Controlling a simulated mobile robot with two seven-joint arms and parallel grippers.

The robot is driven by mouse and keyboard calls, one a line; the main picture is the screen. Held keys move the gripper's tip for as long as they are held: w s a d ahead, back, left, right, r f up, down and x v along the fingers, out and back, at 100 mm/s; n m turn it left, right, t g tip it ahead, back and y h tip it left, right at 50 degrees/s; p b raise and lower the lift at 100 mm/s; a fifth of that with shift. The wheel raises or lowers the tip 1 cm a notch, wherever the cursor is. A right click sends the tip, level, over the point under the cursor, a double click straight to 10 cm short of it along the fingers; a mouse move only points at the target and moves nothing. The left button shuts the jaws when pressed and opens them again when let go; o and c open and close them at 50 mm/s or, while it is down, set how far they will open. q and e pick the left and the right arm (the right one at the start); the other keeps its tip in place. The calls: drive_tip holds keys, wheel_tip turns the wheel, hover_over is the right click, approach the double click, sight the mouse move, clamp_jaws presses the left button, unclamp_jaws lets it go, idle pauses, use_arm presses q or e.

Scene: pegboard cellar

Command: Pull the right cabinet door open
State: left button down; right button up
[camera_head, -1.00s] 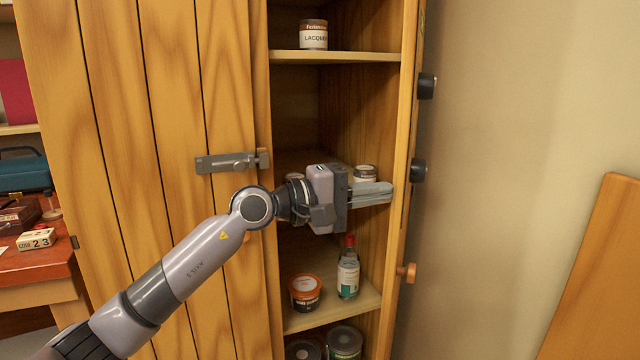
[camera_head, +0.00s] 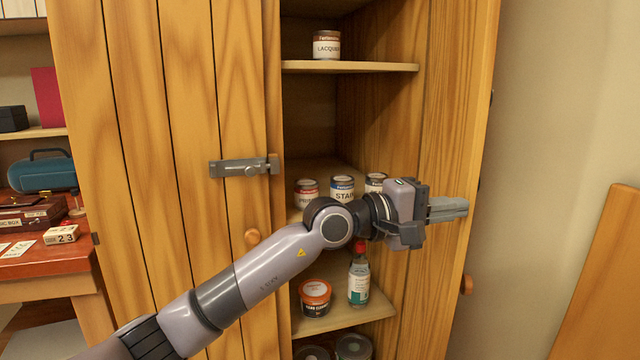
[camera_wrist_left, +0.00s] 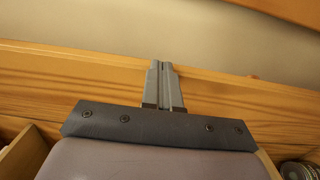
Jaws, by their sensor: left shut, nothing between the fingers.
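The right cabinet door (camera_head: 457,120) stands open, its wooden inner face showing on the right of the cabinet. Its round wooden knob (camera_head: 466,285) peeks out past the free edge; most of the outer face is hidden. My left gripper (camera_head: 464,207) is shut and empty, reaching across the cabinet opening with its fingers in front of the door's inner face, near the free edge. In the left wrist view, the closed fingers (camera_wrist_left: 163,68) lie over the door's wood (camera_wrist_left: 225,95). I cannot tell whether they touch it. My right gripper is out of view.
The left cabinet door (camera_head: 160,200) is closed and carries a grey latch (camera_head: 243,167). Cans, an orange-lidded tub (camera_head: 315,297) and a bottle (camera_head: 358,280) stand on the shelves close to my arm. A wooden panel (camera_head: 602,285) leans at the right; bare wall lies between.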

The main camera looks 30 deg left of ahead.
use_arm(q)
drive_tip(key=w+d, duration=0.2)
drive_tip(key=d, duration=0.5)
drive_tip(key=shift+w+d, duration=0.2)
drive_tip(key=shift+w, duration=0.15)
drive_tip(key=shift+a, duration=0.1)
